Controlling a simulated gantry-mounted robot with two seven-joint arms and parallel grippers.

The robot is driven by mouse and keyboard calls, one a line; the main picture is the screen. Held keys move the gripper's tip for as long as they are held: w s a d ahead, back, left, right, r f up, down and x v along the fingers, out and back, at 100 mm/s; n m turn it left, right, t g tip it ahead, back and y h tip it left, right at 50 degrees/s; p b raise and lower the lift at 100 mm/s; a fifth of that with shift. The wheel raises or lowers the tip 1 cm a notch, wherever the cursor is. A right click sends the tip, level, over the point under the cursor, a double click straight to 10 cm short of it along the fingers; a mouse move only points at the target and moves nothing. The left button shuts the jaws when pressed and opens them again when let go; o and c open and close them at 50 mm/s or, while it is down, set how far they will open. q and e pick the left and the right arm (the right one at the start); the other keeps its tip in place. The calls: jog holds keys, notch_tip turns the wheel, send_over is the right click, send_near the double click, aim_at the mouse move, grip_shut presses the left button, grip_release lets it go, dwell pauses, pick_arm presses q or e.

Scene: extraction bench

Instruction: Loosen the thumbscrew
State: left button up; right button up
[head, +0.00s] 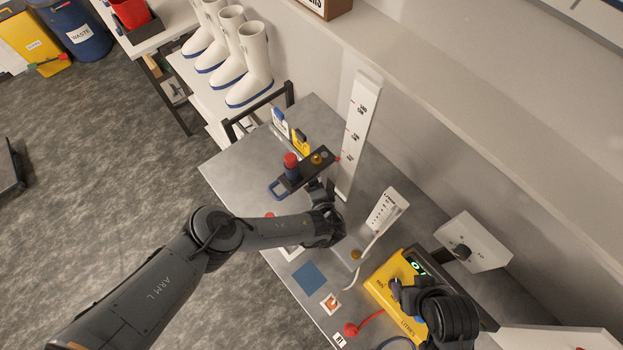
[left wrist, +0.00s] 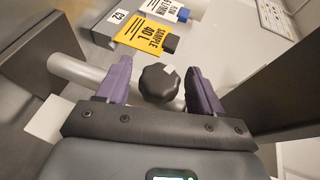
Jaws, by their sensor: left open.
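The thumbscrew (left wrist: 159,84) is a black lobed knob with a pale mark on its rim, in the middle of the left wrist view. My left gripper (left wrist: 157,70) is open, with one purple finger on each side of the knob. Small gaps show between the knob and both fingers. In the head view my left gripper (head: 326,198) is beside the dark bracket on the bench, and the knob is hidden there. My right gripper (head: 396,289) is over the yellow meter (head: 388,285); its fingers are mostly hidden, so its opening is unclear.
A grey tube (left wrist: 80,72) runs behind the knob. Yellow (left wrist: 145,35) and white (left wrist: 175,8) tags are beyond it. A dark bracket (head: 318,164) with a red-topped part (head: 291,161), a tall white scale (head: 358,130) and a white power strip (head: 384,212) stand near my left gripper.

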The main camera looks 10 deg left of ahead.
pick_arm(q)
jog(key=b+v, duration=0.1)
jog(key=v, duration=0.9)
jog(key=shift+s+d, duration=0.15)
jog(key=shift+s, duration=0.25)
